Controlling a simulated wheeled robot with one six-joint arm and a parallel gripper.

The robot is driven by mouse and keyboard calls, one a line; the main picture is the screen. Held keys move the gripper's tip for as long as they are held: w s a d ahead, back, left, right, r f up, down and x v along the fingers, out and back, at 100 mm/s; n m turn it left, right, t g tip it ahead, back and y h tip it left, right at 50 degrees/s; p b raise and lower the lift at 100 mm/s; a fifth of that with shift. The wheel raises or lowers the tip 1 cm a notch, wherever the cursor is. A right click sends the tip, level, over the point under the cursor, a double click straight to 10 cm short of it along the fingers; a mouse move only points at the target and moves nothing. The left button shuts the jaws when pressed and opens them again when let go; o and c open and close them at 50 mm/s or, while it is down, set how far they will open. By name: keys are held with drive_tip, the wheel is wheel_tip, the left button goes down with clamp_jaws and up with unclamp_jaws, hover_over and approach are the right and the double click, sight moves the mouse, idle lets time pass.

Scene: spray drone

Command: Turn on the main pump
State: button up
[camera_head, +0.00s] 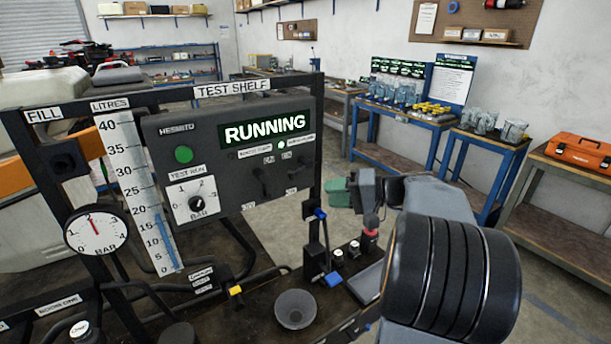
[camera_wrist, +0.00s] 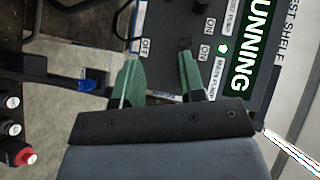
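The dark control panel (camera_head: 225,140) on the test shelf has a display (camera_head: 264,130) reading RUNNING. Below the display are the boost pump and main pump labels, with a lit green lamp (camera_head: 281,145) beside the main pump label (camera_head: 301,139). The lamp also shows in the wrist view (camera_wrist: 222,48). Two dark switch levers sit below, the right one (camera_head: 288,166) under the main pump label; their exact positions are hard to make out. My gripper (camera_head: 341,192) is right of the panel, its green fingers (camera_wrist: 160,80) apart and empty. In the wrist view they are near the ON and OFF labels.
A green button (camera_head: 183,154) and a bar dial (camera_head: 197,204) are on the panel's left. A pressure gauge (camera_head: 95,232) points near 2.

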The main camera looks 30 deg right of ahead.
drive_tip(key=d+r+t, duration=0.2)
drive_tip(key=d+t, duration=0.1)
drive_tip(key=d, duration=0.3)
drive_tip(key=p+x, duration=0.2)
drive_tip(key=x, duration=1.1)
drive_tip(key=shift+a+r, duration=0.2)
drive_tip(key=shift+r, duration=0.35)
drive_tip(key=shift+w, duration=0.1)
